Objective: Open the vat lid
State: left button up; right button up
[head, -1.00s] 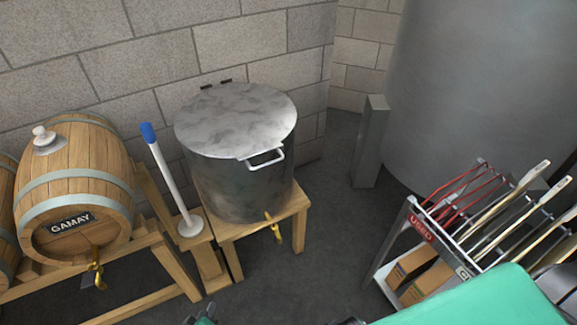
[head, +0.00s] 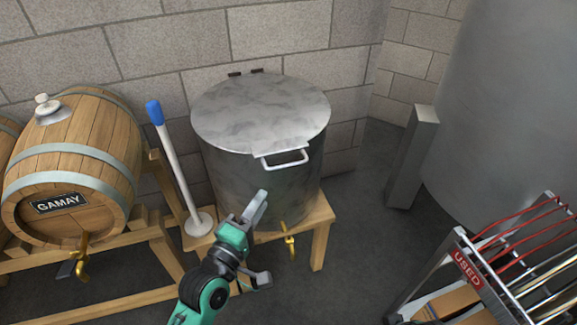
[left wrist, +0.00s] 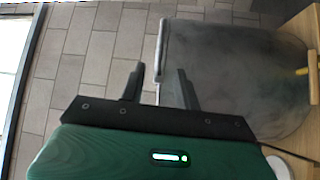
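The vat (head: 262,180) is a dark grey metal drum on a wooden stand. Its round mottled grey lid (head: 262,110) lies flat and closed on top. A pale bar handle (head: 285,160) sticks out at the lid's front edge. My left gripper (head: 262,240) is in front of the vat, below the handle and apart from it. Its two fingers are spread with nothing between them. In the left wrist view, my left gripper (left wrist: 160,84) also shows open, with the vat wall (left wrist: 230,70) beyond it, turned sideways. My right gripper is out of view.
A brass tap (head: 289,240) sticks out low on the vat, close to my left gripper. A blue-topped white pole (head: 175,165) stands to its left, beside a GAMAY barrel (head: 75,160). A grey post (head: 412,160) and a rack marked USED (head: 468,268) stand right.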

aim_at(284, 166)
pick_arm(q)
jog(key=x, duration=1.2)
grip_shut()
